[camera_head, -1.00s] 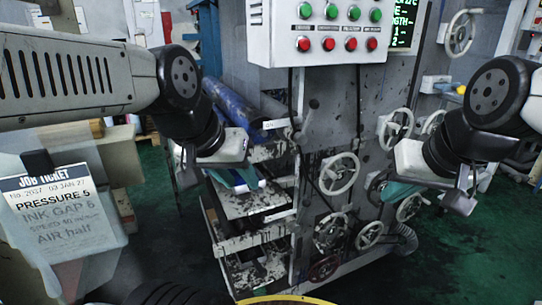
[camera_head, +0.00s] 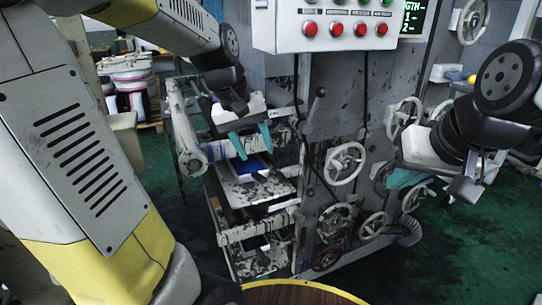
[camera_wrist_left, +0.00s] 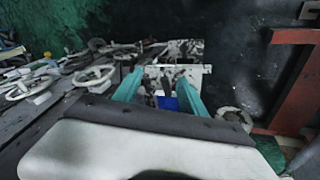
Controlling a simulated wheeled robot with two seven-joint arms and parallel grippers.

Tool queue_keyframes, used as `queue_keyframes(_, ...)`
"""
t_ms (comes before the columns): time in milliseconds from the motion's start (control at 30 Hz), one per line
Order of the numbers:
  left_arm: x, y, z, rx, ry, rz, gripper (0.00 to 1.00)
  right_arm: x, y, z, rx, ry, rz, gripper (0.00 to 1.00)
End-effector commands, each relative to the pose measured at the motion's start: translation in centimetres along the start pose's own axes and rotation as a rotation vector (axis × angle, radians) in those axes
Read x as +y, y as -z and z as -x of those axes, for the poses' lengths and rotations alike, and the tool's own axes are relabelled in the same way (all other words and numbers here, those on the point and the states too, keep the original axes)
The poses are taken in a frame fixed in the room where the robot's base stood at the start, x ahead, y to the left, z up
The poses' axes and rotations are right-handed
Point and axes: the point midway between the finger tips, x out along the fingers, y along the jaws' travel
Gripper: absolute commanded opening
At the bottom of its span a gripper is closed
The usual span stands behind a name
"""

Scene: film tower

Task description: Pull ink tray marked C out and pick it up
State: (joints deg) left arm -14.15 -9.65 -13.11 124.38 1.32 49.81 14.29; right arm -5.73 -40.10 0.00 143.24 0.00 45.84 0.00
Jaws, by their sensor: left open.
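A rack of ink trays stands on the left side of the grey press in the head view. One tray (camera_head: 245,193) in the rack holds blue ink, and a lower tray (camera_head: 252,245) is spattered black. I cannot read a letter C on any tray. My left gripper (camera_head: 252,142) is open and empty, above and in front of the blue-inked tray, with its teal fingers pointing down. In the left wrist view, blue shows between the fingers of that gripper (camera_wrist_left: 160,88). My right gripper (camera_head: 425,183) hangs beside the press handwheels; its finger gap is unclear.
Several handwheels (camera_head: 345,168) stick out from the press front, right of the trays. A control box (camera_head: 335,28) with red buttons hangs above. A round wooden top with a yellow rim (camera_head: 300,291) is at the bottom. Green floor (camera_head: 455,255) is clear at right.

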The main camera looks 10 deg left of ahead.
Motion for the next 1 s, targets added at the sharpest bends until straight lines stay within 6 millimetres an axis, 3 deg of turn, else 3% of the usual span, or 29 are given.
queue_keyframes(33,0.1,1.6,-1.8,-0.038,0.029,0.041,0.49,0.0,0.0,0.0,0.0,0.0,0.0,0.0)
queue_keyframes(200,-0.5,5.8,-7.3,-0.116,0.142,0.187,0.49,0.0,0.0,0.0,0.0,0.0,0.0,0.0)
queue_keyframes(400,-1.2,8.7,-12.1,-0.149,0.261,0.289,0.49,0.0,0.0,0.0,0.0,0.0,0.0,0.0)
queue_keyframes(600,-1.5,9.6,-13.8,-0.152,0.308,0.323,0.49,0.0,0.0,0.0,0.0,0.0,0.0,0.0)
queue_keyframes(1000,-1.6,9.5,-14.1,-0.153,0.311,0.325,0.49,0.0,0.0,0.0,0.0,0.0,0.0,0.0)
